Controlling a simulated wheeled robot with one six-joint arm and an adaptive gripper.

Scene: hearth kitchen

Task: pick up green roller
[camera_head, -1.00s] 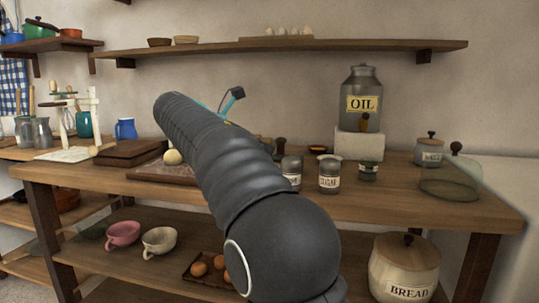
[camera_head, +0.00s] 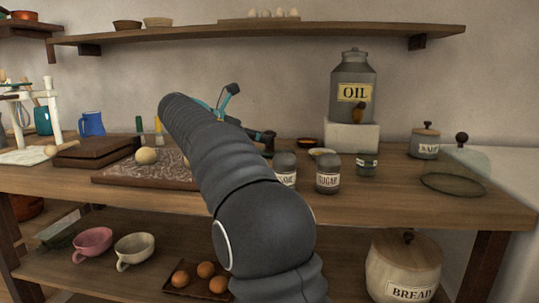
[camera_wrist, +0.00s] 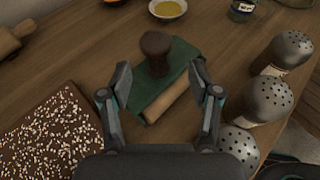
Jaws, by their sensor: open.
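In the wrist view a dark green piece with a brown wooden knob on top and a tan lower side, which I take as the green roller (camera_wrist: 146,86), lies on the wooden worktop. My gripper (camera_wrist: 161,68) is open, with one finger to the left of the piece and one to the right. Nothing is clamped between the fingers. Whether they touch it, I cannot tell. In the head view my arm hides most of this spot.
Shakers with pierced lids (camera_wrist: 267,99) stand close to the right of my gripper. A speckled board (camera_wrist: 58,130) lies to the left, with a rolling pin (camera_wrist: 14,38) beyond it. A small bowl (camera_wrist: 168,9) is behind. In the head view, an oil jar (camera_head: 352,85) stands on a white block.

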